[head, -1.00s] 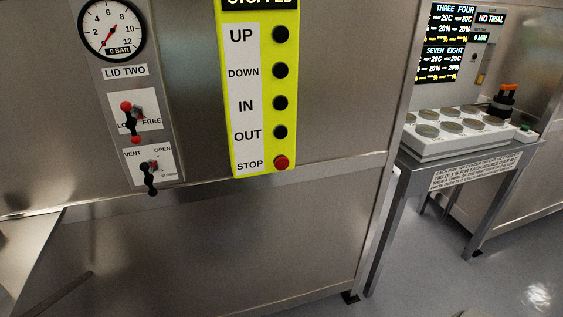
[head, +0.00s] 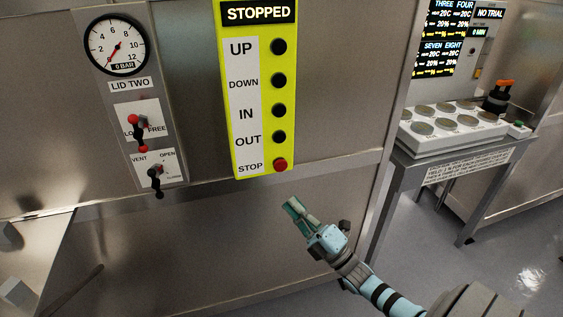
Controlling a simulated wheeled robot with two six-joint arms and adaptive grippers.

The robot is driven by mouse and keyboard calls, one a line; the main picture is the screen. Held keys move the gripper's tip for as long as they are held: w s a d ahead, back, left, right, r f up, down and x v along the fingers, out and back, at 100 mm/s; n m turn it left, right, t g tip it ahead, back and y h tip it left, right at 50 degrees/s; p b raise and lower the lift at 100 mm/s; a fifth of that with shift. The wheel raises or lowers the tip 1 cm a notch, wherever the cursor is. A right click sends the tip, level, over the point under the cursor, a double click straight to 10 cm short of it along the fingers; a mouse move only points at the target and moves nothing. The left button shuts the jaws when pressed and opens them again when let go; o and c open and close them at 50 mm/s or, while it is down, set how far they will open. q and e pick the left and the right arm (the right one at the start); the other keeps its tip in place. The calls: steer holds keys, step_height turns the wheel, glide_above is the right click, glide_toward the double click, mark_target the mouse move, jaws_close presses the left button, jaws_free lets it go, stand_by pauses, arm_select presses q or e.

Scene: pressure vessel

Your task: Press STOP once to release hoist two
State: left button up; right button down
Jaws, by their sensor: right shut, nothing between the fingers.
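The yellow hoist panel (head: 265,165) is on the steel wall in the upper middle of the head view. Its display (head: 258,13) reads STOPPED. Four black buttons, UP, DOWN, IN and OUT, run down its right side. The red STOP button (head: 280,165) is at the bottom. My right gripper (head: 293,205) is shut and empty, below and slightly right of the STOP button, apart from it. Its arm comes in from the lower right. My left gripper is not in view.
A LID TWO panel (head: 128,84) with a gauge (head: 115,46) at 0 bar and two levers is on the left. A steel stand (head: 405,160) with a white tray of round dishes (head: 450,142) is on the right. A steel surface juts out at lower left.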

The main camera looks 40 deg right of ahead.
mark_target(281, 166)
steer(key=shift+s+a+r+n+t+y, duration=0.15)
steer(key=shift+r+n+y, duration=0.15)
steer(key=shift+r, duration=0.3)
steer(key=shift+s+a+r+n+t+y, duration=0.1)
steer(key=shift+r+n+t+y, duration=0.15)
steer(key=shift+r, duration=0.3)
steer(key=shift+w+d+f, duration=0.1)
steer(key=shift+w, duration=0.05)
steer(key=w+d+b, duration=0.2)
steer(key=w+b, duration=0.5)
steer(key=w, duration=0.1)
steer(key=shift+d, duration=0.4)
steer(key=shift+w, duration=0.1)
steer(key=shift+w+d+b, duration=0.15)
steer(key=shift+w+b, duration=0.25)
steer(key=shift+b, duration=0.15)
